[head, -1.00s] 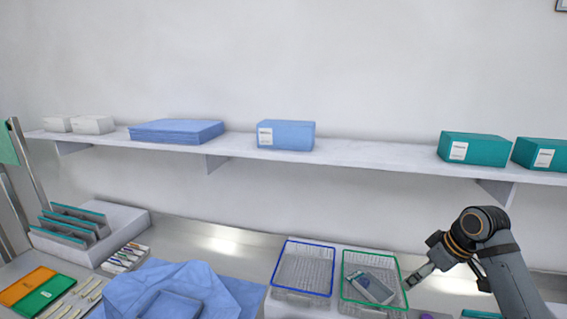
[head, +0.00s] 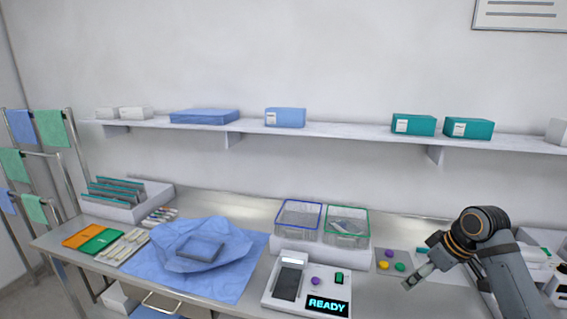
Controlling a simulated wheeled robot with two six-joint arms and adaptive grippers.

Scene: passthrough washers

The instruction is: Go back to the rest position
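My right arm comes in from the right edge in the head view. Its gripper (head: 410,284) points down and left above the right part of the metal bench (head: 388,232). It is seen edge-on, so I cannot tell whether the fingers are apart, and no held thing shows. My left gripper is not in view.
A blue-rimmed basket (head: 299,202) and a green-rimmed basket (head: 347,210) stand mid-bench behind a device reading READY (head: 328,306). A crumpled blue wrap (head: 228,262) lies left of them. A wall shelf (head: 350,134) holds boxes. Coloured buttons (head: 387,253) sit near my gripper.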

